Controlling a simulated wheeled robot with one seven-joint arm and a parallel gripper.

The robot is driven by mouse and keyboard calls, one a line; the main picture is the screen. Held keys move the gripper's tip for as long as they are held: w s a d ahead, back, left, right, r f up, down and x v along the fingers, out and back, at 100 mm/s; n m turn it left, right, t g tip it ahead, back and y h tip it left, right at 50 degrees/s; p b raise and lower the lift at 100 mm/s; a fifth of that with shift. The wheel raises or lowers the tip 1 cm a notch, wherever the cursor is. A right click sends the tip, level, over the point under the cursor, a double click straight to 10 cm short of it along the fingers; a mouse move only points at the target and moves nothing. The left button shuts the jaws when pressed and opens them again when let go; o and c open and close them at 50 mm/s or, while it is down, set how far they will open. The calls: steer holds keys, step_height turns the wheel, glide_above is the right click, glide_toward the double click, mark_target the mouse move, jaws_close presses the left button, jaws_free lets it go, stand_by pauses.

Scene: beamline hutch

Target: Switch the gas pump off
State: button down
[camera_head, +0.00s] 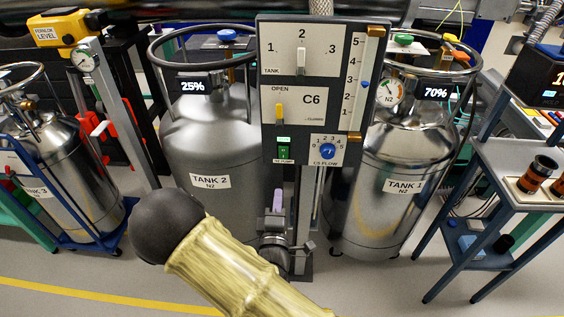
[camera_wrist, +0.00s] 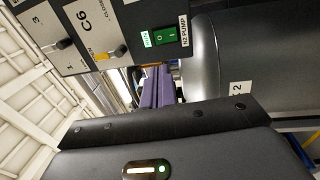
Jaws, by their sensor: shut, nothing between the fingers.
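The gas pump switch is a green rocker (camera_head: 283,152) marked "N2 PUMP" low on the grey control panel (camera_head: 268,125). In the wrist view the rocker (camera_wrist: 165,47) shows O and I marks, and a small green indicator (camera_wrist: 147,40) beside it is lit. Which side is pressed is unclear. My gripper (camera_head: 278,194) is below the panel, under the switch, with purple fingers pointing up. In the wrist view the shut, empty fingers (camera_wrist: 152,72) end close to the rocker. Whether they touch the panel cannot be told.
A yellow C6 lever (camera_head: 279,114) and a blue CS flow knob (camera_head: 327,151) sit near the switch. Tank 2 (camera_head: 205,140) stands behind left and Tank 1 (camera_head: 400,150) behind right. A blue-framed cart (camera_head: 515,165) stands at right.

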mark_target(283, 151)
steer(key=shift+w, duration=0.1)
steer(key=w, duration=0.4)
steer(key=w+r+p, duration=0.1)
steer(key=w, duration=0.4)
steer(key=w+p, duration=0.1)
steer(key=w, duration=0.3)
steer(key=shift+w+d+r, duration=0.3)
steer(key=shift+w+r, duration=0.05)
steer(key=shift+w, duration=0.05)
